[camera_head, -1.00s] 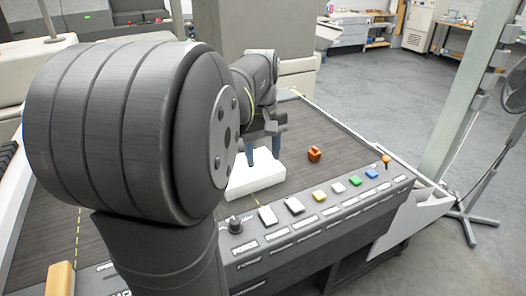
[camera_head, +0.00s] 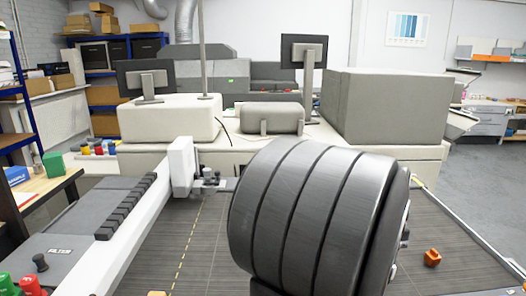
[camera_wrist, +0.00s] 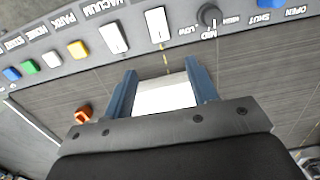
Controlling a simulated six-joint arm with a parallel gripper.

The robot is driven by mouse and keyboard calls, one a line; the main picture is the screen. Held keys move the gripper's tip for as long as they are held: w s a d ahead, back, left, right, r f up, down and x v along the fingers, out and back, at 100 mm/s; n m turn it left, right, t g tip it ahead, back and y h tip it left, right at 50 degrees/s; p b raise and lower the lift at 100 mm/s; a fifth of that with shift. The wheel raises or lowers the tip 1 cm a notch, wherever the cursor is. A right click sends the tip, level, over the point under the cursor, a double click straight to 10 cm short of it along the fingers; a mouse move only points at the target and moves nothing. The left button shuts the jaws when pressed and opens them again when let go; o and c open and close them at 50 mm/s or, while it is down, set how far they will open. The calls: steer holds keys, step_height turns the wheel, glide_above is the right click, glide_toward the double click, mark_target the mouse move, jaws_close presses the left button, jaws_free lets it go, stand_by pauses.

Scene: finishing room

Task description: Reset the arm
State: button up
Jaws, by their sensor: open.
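My gripper (camera_wrist: 158,68) shows in the wrist view with its two blue fingers spread apart. A white block (camera_wrist: 165,95) lies on the dark table surface beneath and between the fingers. I cannot tell whether the fingers touch it. In the head view, my arm's large grey joint fills the lower middle and hides the gripper and the block. The table's control panel (camera_wrist: 95,48) crosses the top of the wrist view, with coloured buttons, white rocker-like keys, a black knob (camera_wrist: 209,15) and labels such as VACUUM, PARK, OPEN and SHUT.
A small orange piece (camera_head: 432,257) lies on the right of the table, also in the wrist view (camera_wrist: 83,114). A white rail (camera_head: 135,235) with an upright head (camera_head: 182,165) runs along the left. Grey machines (camera_head: 385,105) and monitors stand behind.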

steer(key=f, duration=1.2)
steer(key=shift+s+f, duration=0.1)
steer(key=shift+s, duration=0.3)
step_height(320, 180, up, 17)
steer(key=w, duration=0.1)
steer(key=f, duration=1.7)
steer(key=shift+s+f, duration=0.2)
steer(key=shift+s, duration=0.2)
steer(key=g, duration=0.2)
steer(key=w+g, duration=0.1)
steer(key=shift+f+g, duration=0.25)
steer(key=shift+g, duration=0.15)
steer(key=v, duration=1.7)
steer(key=s+t, duration=0.2)
steer(key=s, duration=0.4)
steer(key=shift+s, duration=0.35)
